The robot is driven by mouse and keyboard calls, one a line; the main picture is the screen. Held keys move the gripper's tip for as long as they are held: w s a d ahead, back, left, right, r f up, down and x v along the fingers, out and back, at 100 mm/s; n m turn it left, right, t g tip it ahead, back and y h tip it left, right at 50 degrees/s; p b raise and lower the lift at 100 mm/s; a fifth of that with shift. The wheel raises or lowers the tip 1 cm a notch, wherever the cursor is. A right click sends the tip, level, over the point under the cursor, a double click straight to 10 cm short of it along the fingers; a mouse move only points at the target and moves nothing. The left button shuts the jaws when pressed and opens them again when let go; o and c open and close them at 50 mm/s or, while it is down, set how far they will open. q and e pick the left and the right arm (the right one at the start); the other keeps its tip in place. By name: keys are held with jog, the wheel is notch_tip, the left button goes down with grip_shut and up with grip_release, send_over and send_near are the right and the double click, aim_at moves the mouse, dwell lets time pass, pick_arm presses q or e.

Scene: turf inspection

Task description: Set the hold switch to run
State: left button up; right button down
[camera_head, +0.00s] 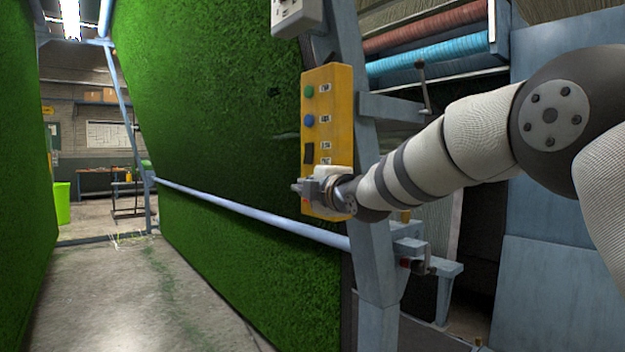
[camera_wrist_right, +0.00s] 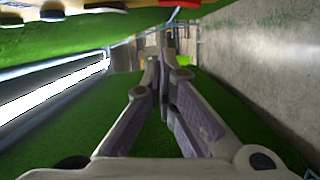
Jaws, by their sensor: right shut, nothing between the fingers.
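A yellow control box (camera_head: 340,100) is fixed to a blue-grey post beside the green turf. It carries a green button (camera_head: 309,91), a blue button (camera_head: 309,120) and a black switch (camera_head: 309,153), with small labels too blurred to read. I cannot tell for sure that the black switch is the hold switch, nor its setting. My right gripper (camera_head: 298,188) is shut and empty in front of the box's lower part, just below the black switch, and hides part of the box. In the right wrist view its fingers (camera_wrist_right: 158,60) meet. My left gripper is out of view.
A pale blue rail (camera_head: 250,212) runs along the turf wall (camera_head: 220,100) below the box. A grey box (camera_head: 296,14) hangs above. Red and blue rolls (camera_head: 430,62) are behind the post. The concrete aisle (camera_head: 150,290) at left is clear.

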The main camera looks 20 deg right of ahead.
jog(key=s, duration=0.3)
jog(key=shift+s+a, duration=0.1)
jog(key=shift+s, duration=0.2)
notch_tip(320, 180, down, 20)
jog(key=s+m+g, duration=0.3)
jog(key=m+g, duration=0.1)
jog(key=s+f+m+g, duration=0.25)
jog(key=s+f, duration=0.35)
jog(key=f, duration=0.5)
jog(key=s+f+m+g, duration=0.25)
jog(key=s+f, duration=0.35)
jog(key=f, duration=0.4)
jog(key=s+f+m+g+h, duration=0.1)
jog(key=s+f+m+g, duration=0.2)
jog(key=s+f, duration=0.8)
jog(key=s+f+m+g, duration=0.2)
jog(key=s+m+g, duration=0.1)
jog(key=s, duration=1.3)
jog(key=s+d+f+m+g, duration=0.1)
jog(key=s+g, duration=0.4)
jog(key=s, duration=1.1)
jog(key=f+m, duration=0.1)
jog(key=m, duration=0.1)
jog(key=shift+s+f+m+h, duration=0.3)
jog(key=shift+f+m+h, duration=0.05)
jog(key=shift+m+h, duration=0.05)
